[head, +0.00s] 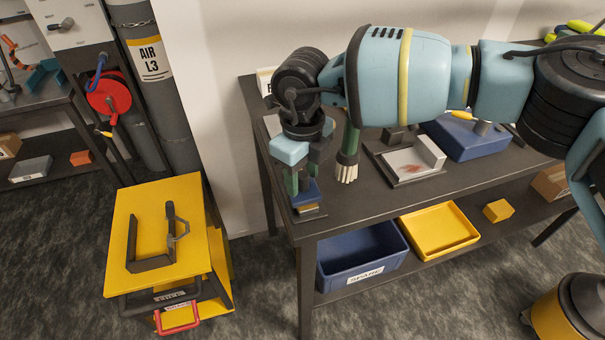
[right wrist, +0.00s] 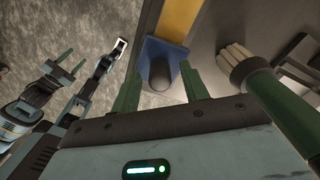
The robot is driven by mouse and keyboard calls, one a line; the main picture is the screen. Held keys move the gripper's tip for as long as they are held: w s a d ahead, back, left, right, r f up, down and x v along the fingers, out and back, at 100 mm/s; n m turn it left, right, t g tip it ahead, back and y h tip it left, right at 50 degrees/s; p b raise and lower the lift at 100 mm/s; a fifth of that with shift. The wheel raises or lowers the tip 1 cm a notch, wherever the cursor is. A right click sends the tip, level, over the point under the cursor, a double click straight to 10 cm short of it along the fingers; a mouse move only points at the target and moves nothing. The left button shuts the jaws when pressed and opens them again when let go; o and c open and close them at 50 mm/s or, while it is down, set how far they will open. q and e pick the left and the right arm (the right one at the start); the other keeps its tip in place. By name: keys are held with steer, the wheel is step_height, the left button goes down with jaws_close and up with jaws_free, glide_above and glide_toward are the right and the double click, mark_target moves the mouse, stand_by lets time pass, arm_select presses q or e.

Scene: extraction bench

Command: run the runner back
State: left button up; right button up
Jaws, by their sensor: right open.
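The runner appears to be the blue block (head: 307,191) at the left end of the bench. In the right wrist view it is a blue plate with a dark upright knob (right wrist: 161,76), on a yellow strip (right wrist: 182,18). My right gripper (head: 304,181) is above it, pointing down. Its green fingers (right wrist: 158,92) are apart, one on each side of the knob; I cannot tell whether they touch it. My left gripper (right wrist: 66,70) shows in the right wrist view, its two green fingers apart and empty.
A brush (head: 348,165) stands just right of my right gripper. A dark tray (head: 402,181) and a blue box (head: 462,145) are further right. Below are a blue SPARE bin (head: 335,262) and a yellow tray (head: 425,248). A yellow cart (head: 190,225) stands left.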

steer(key=shift+f, duration=0.3)
jaws_close()
steer(key=shift+w, duration=0.1)
